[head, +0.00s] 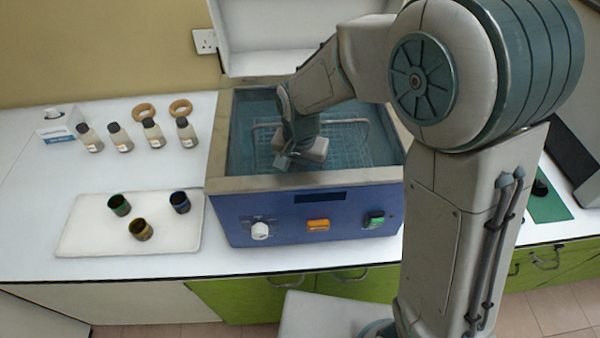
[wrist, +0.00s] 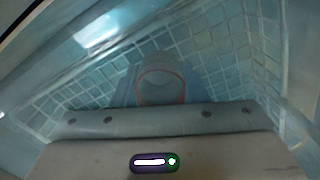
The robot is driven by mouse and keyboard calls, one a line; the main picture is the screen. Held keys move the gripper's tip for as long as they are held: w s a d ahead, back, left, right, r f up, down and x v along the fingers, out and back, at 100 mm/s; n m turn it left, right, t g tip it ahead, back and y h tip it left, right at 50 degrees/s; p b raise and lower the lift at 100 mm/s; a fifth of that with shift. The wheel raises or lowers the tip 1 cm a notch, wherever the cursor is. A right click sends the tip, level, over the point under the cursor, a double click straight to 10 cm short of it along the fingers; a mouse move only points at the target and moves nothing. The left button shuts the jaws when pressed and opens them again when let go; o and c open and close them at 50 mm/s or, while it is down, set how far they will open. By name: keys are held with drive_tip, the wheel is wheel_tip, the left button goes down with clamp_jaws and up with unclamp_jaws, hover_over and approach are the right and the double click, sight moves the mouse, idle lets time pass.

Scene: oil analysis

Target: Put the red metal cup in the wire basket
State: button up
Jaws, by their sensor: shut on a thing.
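My gripper (head: 288,160) is inside the open tank of the blue bath, over the wire basket (head: 350,128). In the wrist view it is shut on the red metal cup (wrist: 162,99), whose red-edged round rim shows between the fingers. The rest of the cup is hard to make out. The basket's wire grid (wrist: 246,50) surrounds the cup on several sides in the wrist view. I cannot tell whether the cup touches the basket floor. The cup is hidden in the head view.
The blue bath (head: 270,212) has a raised metal rim and an open white lid (head: 285,45) behind. A white tray (head: 85,238) at left holds green, yellow and blue cups. Several bottles (head: 121,137), two cork rings (head: 144,112) and a small box (head: 58,124) stand behind it.

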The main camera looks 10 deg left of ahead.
drive_tip(key=o, duration=0.5)
drive_tip(key=shift+f, duration=0.15)
drive_tip(key=o, duration=0.5)
drive_tip(key=shift+c, duration=0.2)
drive_tip(key=shift+r, duration=0.2)
wheel_tip(320, 180, up, 12)
drive_tip(key=b, duration=0.2)
drive_tip(key=s+d+t, duration=0.1)
drive_tip(key=s+d, duration=0.3)
drive_tip(key=d, duration=0.3)
drive_tip(key=s+d+n+t, duration=0.1)
drive_tip(key=s+d, duration=0.2)
drive_tip(key=d, duration=0.5)
drive_tip(key=s+d+t, duration=0.2)
drive_tip(key=s+d, duration=0.2)
drive_tip(key=d, duration=0.4)
drive_tip(key=shift+s+d+r+n, duration=0.2)
drive_tip(key=shift+s+n, duration=0.1)
drive_tip(key=shift+s, duration=0.05)
